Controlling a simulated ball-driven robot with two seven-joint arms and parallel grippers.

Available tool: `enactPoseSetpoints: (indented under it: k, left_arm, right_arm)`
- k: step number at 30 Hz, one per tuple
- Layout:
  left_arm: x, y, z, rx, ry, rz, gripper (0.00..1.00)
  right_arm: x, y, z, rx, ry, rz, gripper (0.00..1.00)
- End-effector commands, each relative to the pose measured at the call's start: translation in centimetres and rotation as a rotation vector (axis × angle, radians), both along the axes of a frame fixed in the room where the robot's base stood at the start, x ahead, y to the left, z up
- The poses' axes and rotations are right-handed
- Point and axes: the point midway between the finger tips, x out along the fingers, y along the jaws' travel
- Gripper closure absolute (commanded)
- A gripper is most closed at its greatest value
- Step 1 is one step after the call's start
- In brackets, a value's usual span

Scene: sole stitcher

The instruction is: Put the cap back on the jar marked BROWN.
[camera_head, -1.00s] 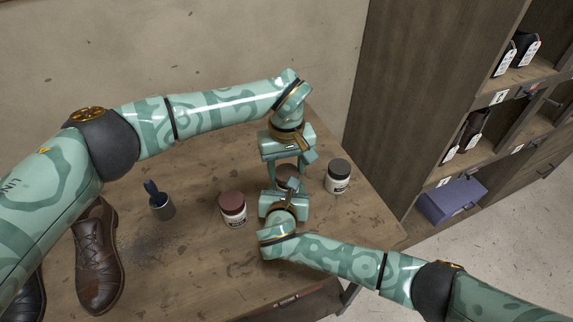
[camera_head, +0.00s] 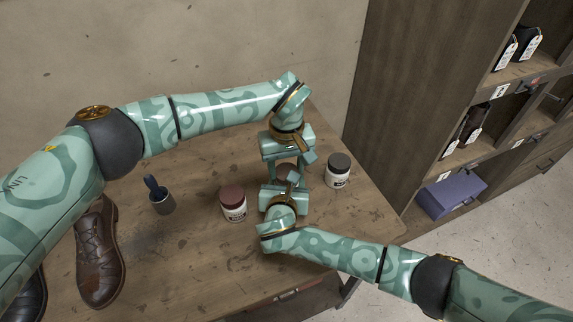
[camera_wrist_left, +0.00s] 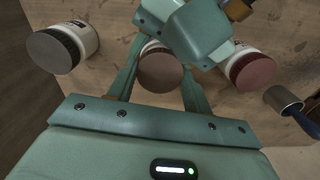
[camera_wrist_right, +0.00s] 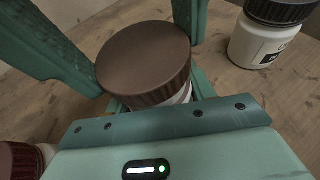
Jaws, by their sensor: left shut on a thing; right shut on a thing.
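A white jar with a dark brown cap stands between my two grippers; its label is not readable. The jar body (camera_wrist_right: 181,97) shows below the cap (camera_wrist_right: 145,58) in the right wrist view. The cap also shows in the left wrist view (camera_wrist_left: 160,70).
A red-brown-capped jar (camera_head: 233,204) stands to the left and a dark-grey-capped jar (camera_head: 338,170) to the right, both close by. A cup with a blue-handled tool (camera_head: 161,200) and a brown shoe (camera_head: 98,255) are further left. Shelves (camera_head: 470,140) stand at the right.

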Motion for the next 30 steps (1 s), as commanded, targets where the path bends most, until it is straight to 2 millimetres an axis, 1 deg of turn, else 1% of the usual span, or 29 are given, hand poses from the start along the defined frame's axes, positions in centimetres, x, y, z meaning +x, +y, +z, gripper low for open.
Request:
enactPoseSetpoints:
  k: [19,20,21,23,27,30]
  left_arm:
    - [0.0,0.0,-1.2,0.001,0.000,0.000,0.71]
    - [0.0,0.0,-1.2,0.001,0.000,0.000,0.71]
    - [0.0,0.0,-1.2,0.001,0.000,-0.006,0.71]
    - [0.0,0.0,-1.2,0.002,0.000,-0.056,0.71]
    - [0.0,0.1,-1.1,0.004,-0.001,-0.336,0.71]
    - [0.0,0.0,-1.2,0.002,0.001,-0.500,0.71]
  right_arm:
    - [0.0,0.0,0.0,0.000,0.000,0.000,0.87]
    - [0.0,0.0,0.0,0.000,0.000,0.000,1.00]
    - [0.0,0.0,0.0,0.000,-0.001,0.000,1.00]
    - [0.0,0.0,0.0,0.000,-0.001,0.000,1.00]
    - [0.0,0.0,0.0,0.001,-0.001,0.000,1.00]
    - [0.0,0.0,0.0,0.000,-0.001,0.000,1.00]
